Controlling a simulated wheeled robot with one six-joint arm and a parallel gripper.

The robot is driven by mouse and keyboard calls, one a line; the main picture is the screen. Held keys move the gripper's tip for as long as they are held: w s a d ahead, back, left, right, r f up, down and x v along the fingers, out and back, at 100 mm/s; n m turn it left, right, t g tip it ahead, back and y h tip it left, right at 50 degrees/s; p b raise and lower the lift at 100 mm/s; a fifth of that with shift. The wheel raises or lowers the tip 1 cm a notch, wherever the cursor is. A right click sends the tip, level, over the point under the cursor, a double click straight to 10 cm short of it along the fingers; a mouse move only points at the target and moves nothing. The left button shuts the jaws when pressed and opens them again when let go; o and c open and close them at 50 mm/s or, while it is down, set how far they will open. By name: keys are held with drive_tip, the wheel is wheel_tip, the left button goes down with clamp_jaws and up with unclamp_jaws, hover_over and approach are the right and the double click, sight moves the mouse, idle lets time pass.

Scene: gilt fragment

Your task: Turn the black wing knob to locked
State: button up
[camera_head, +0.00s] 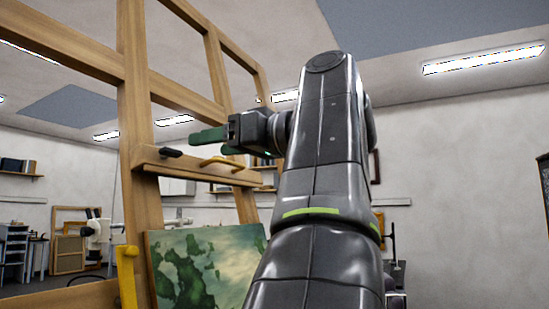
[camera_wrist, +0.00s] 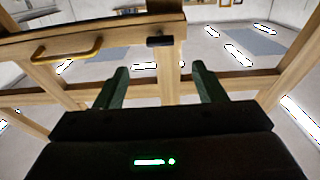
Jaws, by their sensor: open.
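The black wing knob (camera_head: 170,152) sits on the left part of the wooden crossbar of a large easel (camera_head: 133,120). In the wrist view the knob (camera_wrist: 160,41) is a small dark bar lying crosswise, just beyond the gap between my fingertips. My gripper (camera_head: 192,140), with green fingers, is beside the crossbar in the head view. In the wrist view its two fingers (camera_wrist: 160,68) are spread apart with nothing between them. They look apart from the knob, though the exact distance is unclear.
A yellow handle (camera_head: 222,161) is on the same crossbar, to the right of the knob; it also shows in the wrist view (camera_wrist: 67,50). A green painting (camera_head: 205,268) stands below the crossbar. A yellow bracket (camera_head: 127,275) is at lower left. Easel beams surround the gripper.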

sight(174, 150)
drive_tip(key=shift+p+x, duration=1)
drive_tip(key=shift+x, duration=3.6)
drive_tip(key=c, duration=1)
